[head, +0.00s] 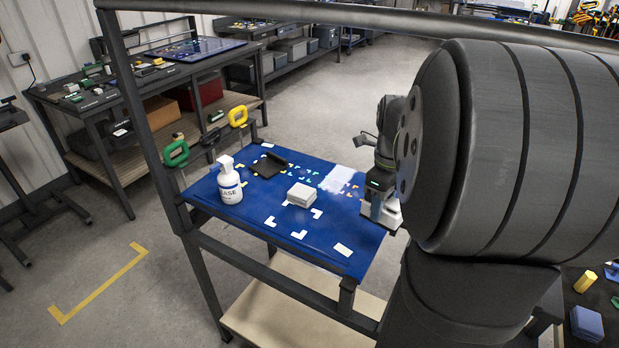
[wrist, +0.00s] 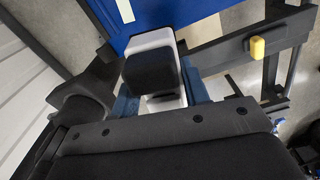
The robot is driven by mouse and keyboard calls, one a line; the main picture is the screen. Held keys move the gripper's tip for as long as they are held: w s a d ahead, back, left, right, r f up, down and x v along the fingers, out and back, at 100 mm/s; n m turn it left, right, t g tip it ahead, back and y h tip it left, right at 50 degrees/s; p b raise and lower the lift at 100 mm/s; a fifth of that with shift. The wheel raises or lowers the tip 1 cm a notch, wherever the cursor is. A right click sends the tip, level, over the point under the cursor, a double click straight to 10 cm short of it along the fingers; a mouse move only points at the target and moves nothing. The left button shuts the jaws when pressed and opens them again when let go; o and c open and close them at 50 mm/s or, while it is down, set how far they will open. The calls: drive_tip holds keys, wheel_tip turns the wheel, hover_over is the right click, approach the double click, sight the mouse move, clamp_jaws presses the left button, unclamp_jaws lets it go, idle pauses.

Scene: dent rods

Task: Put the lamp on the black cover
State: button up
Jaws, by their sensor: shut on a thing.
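My gripper (head: 377,203) is at the right edge of the blue table top. In the wrist view its two blue fingers (wrist: 160,92) are shut on the lamp, a white body with a black block-shaped part (wrist: 151,71). In the head view the pale lower part of the lamp (head: 387,218) shows below the fingers, near the table edge; I cannot tell whether it touches anything. The black cover (head: 269,165) lies on the blue table top toward the back left, well to the left of my gripper, with a dark raised part at its right side.
On the blue table top (head: 322,243) stand a white spray bottle (head: 229,182) at left and a white box (head: 300,195) in the middle, between my gripper and the cover. Green and yellow clamps (head: 238,117) rise at the back left edge. Flat white markers lie at the front.

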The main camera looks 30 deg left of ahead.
drive_tip(key=w+a+r, duration=0.2)
drive_tip(key=w+a, duration=0.8)
drive_tip(key=a, duration=0.3)
drive_tip(key=n, duration=0.2)
hover_over(269, 173)
wheel_tip(269, 173, down, 8)
drive_tip(key=shift+w+r, duration=0.1)
drive_tip(key=shift+r, duration=0.05)
drive_tip(key=shift+f, duration=2.05)
drive_tip(key=o, duration=0.7)
drive_tip(key=shift+f, duration=0.2)
drive_tip(key=o, duration=0.4)
drive_tip(key=shift+r, duration=0.15)
wheel_tip(269, 173, up, 12)
drive_tip(key=shift+r, duration=0.1)
